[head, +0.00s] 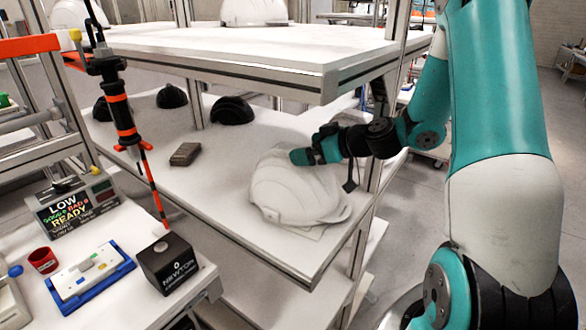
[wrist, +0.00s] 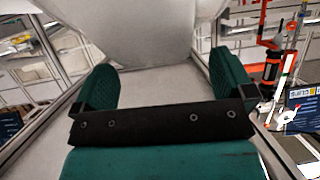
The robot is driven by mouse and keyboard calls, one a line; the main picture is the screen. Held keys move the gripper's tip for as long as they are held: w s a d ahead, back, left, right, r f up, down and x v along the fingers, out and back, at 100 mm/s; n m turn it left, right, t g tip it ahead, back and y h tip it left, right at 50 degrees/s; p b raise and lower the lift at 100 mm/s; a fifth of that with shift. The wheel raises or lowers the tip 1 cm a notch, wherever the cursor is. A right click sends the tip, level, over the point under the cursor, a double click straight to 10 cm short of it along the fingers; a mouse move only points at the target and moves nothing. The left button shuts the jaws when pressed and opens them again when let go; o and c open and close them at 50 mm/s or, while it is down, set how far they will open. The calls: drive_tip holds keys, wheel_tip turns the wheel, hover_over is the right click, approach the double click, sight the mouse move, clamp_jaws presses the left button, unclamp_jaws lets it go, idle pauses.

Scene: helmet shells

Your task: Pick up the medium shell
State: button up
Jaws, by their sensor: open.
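A white helmet shell (head: 288,190) sits near the front right end of the lower shelf (head: 215,190). My gripper (head: 308,154) is at the shell's upper right in the head view and hides part of its top. In the wrist view my gripper (wrist: 164,78) is open, with its two teal fingers wide apart. The white shell (wrist: 140,30) fills the upper middle there, beyond the fingers. I see nothing held, and cannot tell whether a finger touches the shell. Black shells (head: 232,110) stand further back on the lower shelf. I cannot tell which shell counts as medium.
The upper shelf (head: 210,45) hangs over the lower one and carries white shells (head: 253,12). A rack upright (head: 365,205) stands right of the near shell. A small brown block (head: 185,154) lies on the lower shelf. A bench with a black box (head: 166,264) is at front left.

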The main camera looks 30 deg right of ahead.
drive_tip(key=shift+p+x, duration=0.35)
drive_tip(key=shift+x, duration=1)
drive_tip(key=shift+s+a+f, duration=0.1)
drive_tip(key=shift+s+f, duration=0.05)
drive_tip(key=c, duration=1.8)
